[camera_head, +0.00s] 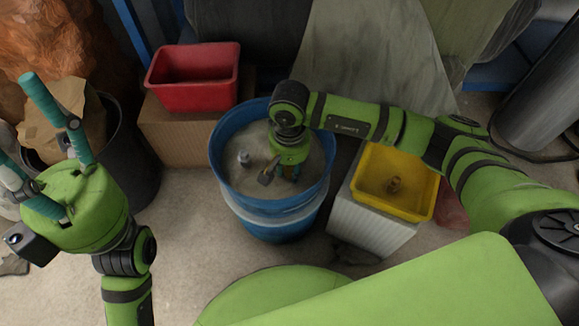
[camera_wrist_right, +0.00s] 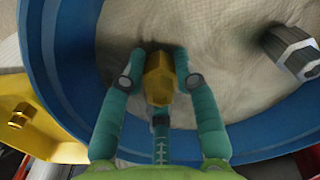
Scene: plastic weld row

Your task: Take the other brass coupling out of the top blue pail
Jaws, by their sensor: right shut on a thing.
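The top blue pail (camera_head: 219,152) stands in the middle of the head view, filled with pale, sand-like material. My right gripper (camera_head: 286,172) reaches down inside it. In the right wrist view its teal fingers (camera_wrist_right: 158,84) are shut on a brass coupling (camera_wrist_right: 158,75), which stands out against the pale fill; whether it still touches the fill I cannot tell. In the head view that coupling is hidden by the gripper. Another brass coupling (camera_head: 393,185) is in the yellow bin (camera_head: 427,205). My left gripper (camera_head: 16,120) is open and empty at the far left.
A grey metal fitting (camera_head: 244,158) lies in the pail, left of my right gripper; it also shows in the wrist view (camera_wrist_right: 291,50). A red bin (camera_head: 196,97) on a cardboard box (camera_head: 175,140) stands behind left. A dark bin (camera_head: 140,150) is at left.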

